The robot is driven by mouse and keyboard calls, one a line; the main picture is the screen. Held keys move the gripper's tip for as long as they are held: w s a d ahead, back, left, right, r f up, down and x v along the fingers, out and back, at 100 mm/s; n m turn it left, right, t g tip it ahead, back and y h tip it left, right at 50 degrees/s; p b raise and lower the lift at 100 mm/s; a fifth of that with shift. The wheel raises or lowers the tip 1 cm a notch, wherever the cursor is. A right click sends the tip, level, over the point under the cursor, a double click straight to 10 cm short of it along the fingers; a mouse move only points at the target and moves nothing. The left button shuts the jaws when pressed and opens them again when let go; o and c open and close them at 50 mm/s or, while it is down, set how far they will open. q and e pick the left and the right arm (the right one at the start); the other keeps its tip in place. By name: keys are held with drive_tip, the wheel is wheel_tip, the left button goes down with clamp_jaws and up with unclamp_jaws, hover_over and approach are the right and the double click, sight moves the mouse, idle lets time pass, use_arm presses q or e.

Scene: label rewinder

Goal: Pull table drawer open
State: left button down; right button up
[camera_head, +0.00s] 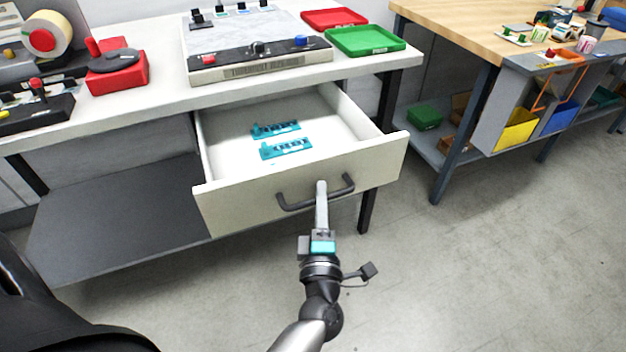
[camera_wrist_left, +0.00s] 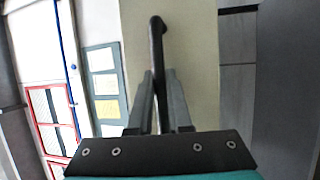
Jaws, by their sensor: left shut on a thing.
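The white table drawer (camera_head: 300,196) is pulled out from under the white table (camera_head: 130,108); its inside shows. Two teal parts (camera_head: 285,148) lie on the drawer floor. My left gripper (camera_head: 321,190) is shut on the dark bar handle (camera_head: 292,205) at the middle of the drawer front. In the left wrist view the fingers (camera_wrist_left: 159,103) close around the handle (camera_wrist_left: 157,40), with the pale drawer front (camera_wrist_left: 195,60) behind. My right gripper is not in view.
On the table stand a control panel (camera_head: 262,72), a red device (camera_head: 116,72), a red tray (camera_head: 334,18) and a green tray (camera_head: 365,41). A grey lower shelf (camera_head: 120,215) lies under the table. A wooden workbench (camera_head: 470,28) stands at right. The floor before the drawer is clear.

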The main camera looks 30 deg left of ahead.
use_arm(q)
drive_tip(key=shift+s+d, duration=0.3)
drive_tip(key=shift+d, duration=0.05)
drive_tip(key=c, duration=0.8)
unclamp_jaws()
drive_tip(key=shift+c, duration=0.2)
